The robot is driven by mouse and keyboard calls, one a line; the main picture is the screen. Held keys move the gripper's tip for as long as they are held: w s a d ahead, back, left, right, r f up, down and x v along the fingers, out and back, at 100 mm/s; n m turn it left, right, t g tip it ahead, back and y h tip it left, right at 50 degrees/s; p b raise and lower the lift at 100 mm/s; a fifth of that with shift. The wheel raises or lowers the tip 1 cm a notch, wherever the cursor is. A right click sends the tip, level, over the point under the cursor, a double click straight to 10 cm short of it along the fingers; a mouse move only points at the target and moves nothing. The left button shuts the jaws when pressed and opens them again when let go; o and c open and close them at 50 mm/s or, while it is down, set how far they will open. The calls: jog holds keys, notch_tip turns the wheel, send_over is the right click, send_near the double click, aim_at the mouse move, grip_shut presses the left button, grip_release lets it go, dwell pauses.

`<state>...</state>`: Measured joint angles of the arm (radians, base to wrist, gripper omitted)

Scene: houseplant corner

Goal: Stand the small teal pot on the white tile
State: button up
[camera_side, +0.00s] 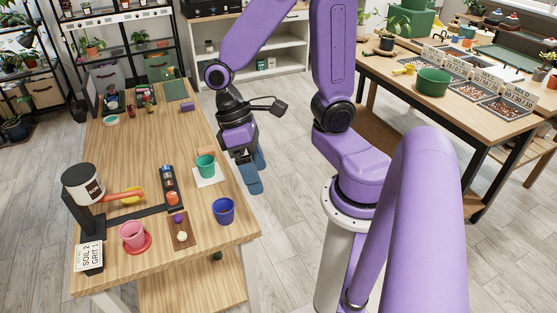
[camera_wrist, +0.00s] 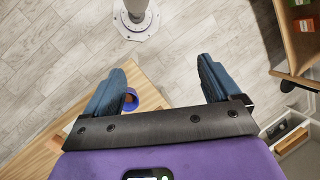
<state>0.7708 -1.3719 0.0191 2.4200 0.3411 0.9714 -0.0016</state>
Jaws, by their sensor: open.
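The small teal pot (camera_side: 206,166) stands upright on the white tile (camera_side: 213,181) near the right edge of the wooden table in the side view. My gripper (camera_side: 257,177) is open and empty, to the right of the pot and apart from it. Its blue fingers hang beyond the table's edge, over the floor. In the wrist view my gripper (camera_wrist: 160,66) shows its two fingers wide apart with floor between them.
A blue pot (camera_side: 224,211) stands in front of the tile; it also shows in the wrist view (camera_wrist: 130,99). A pink pot (camera_side: 132,234) on a red saucer and a brown board (camera_side: 187,235) with small balls are at the front. The wooden table (camera_side: 140,146) has free room behind.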

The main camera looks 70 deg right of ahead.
jog(key=s+r+n+t, duration=0.3)
jog(key=s+n+t, duration=0.1)
jog(key=n, duration=0.4)
jog(key=shift+s+r+h, duration=0.2)
jog(key=shift+s+h, duration=0.2)
jog(key=shift+s, duration=0.1)
dwell(0.7)
